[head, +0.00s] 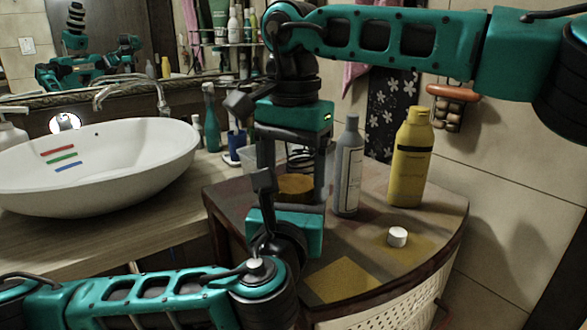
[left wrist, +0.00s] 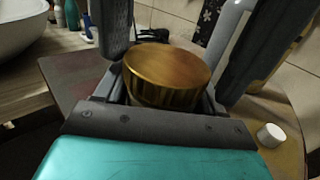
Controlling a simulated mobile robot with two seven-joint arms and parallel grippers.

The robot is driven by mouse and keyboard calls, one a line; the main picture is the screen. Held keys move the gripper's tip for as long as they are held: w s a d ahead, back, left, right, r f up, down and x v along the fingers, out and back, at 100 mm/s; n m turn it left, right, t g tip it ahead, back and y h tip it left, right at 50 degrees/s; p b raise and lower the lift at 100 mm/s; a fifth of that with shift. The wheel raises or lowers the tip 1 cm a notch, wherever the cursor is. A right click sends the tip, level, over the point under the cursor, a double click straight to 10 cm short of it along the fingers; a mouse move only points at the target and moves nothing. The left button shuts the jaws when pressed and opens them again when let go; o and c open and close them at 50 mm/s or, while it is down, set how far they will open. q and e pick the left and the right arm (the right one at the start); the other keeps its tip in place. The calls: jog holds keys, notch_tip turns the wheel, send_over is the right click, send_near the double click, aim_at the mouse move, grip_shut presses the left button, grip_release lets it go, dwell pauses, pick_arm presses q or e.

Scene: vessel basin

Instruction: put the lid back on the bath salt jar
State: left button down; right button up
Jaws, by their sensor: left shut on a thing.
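A round gold lid (left wrist: 168,75) with a ribbed side is close in front of the camera in the left wrist view. It also shows in the head view (head: 296,185), low between the grippers. My left gripper (head: 287,203) is shut on it, mostly hidden behind my own arm parts. A pale strip shows under the lid, and I cannot tell if it is the jar. My right gripper (head: 293,160) points down from above, its fingers apart on either side of the space over the lid. I cannot make out the bath salt jar clearly.
A grey bottle (head: 348,167), a yellow bottle (head: 410,158) and a small white cap (head: 397,237) stand on the corner cabinet (head: 435,225). A white basin (head: 95,165) is at the left. The cabinet's front right is mostly clear.

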jog(key=c, duration=1)
jog(key=shift+m, duration=1.6)
jog(key=shift+c, duration=0.2)
jog(key=o, duration=1.2)
jog(key=shift+r, duration=2.25)
jog(key=shift+c, duration=0.5)
